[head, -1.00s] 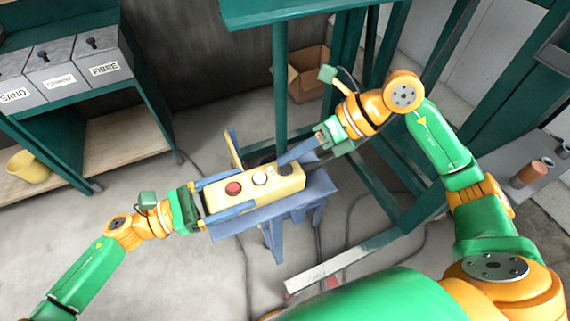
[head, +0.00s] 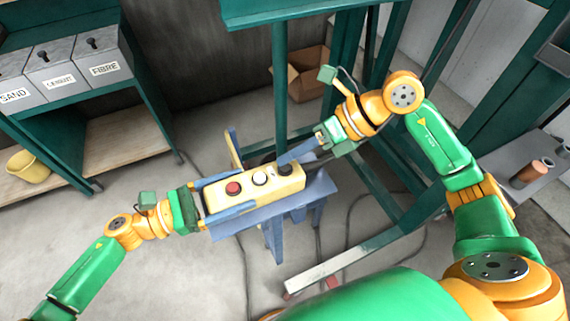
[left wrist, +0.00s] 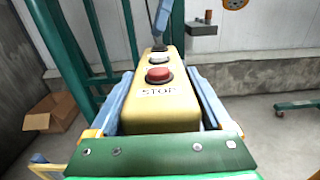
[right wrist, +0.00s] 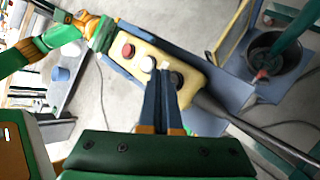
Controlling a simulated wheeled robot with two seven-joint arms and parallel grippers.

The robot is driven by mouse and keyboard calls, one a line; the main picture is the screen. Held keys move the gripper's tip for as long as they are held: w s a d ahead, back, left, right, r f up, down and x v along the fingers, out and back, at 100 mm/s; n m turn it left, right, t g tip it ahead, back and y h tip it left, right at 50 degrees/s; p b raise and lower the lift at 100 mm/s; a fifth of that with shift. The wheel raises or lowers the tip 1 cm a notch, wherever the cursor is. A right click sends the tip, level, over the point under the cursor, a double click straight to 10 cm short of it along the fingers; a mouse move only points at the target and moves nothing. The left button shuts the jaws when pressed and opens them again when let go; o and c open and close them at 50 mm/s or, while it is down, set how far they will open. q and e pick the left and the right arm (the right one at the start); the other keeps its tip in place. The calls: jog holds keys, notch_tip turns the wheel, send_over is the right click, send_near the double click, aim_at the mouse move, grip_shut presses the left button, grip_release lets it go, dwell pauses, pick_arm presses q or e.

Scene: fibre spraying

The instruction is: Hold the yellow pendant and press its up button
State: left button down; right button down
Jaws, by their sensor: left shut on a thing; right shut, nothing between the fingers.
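The yellow pendant (head: 287,187) is a long box with a red STOP button (head: 233,188), a white button (head: 260,178) and a black button (head: 285,169) in a row. My left gripper (head: 241,189) is shut on the pendant near its red end, one blue finger along each side; the left wrist view (left wrist: 160,112) shows this too. My right gripper (head: 281,162) is shut and empty. In the right wrist view its fingertips (right wrist: 165,67) are over the pendant between the white and black buttons. I cannot tell whether they touch. No up marking is legible.
A blue stand (head: 318,190) is below the pendant. Green frame posts (head: 280,90) rise just behind, and a cardboard box (head: 306,84) is on the floor. A cable runs from the pendant's black-button end. Labelled bins (head: 60,72) stand at the upper left.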

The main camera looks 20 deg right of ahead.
jog(key=shift+f, duration=0.35)
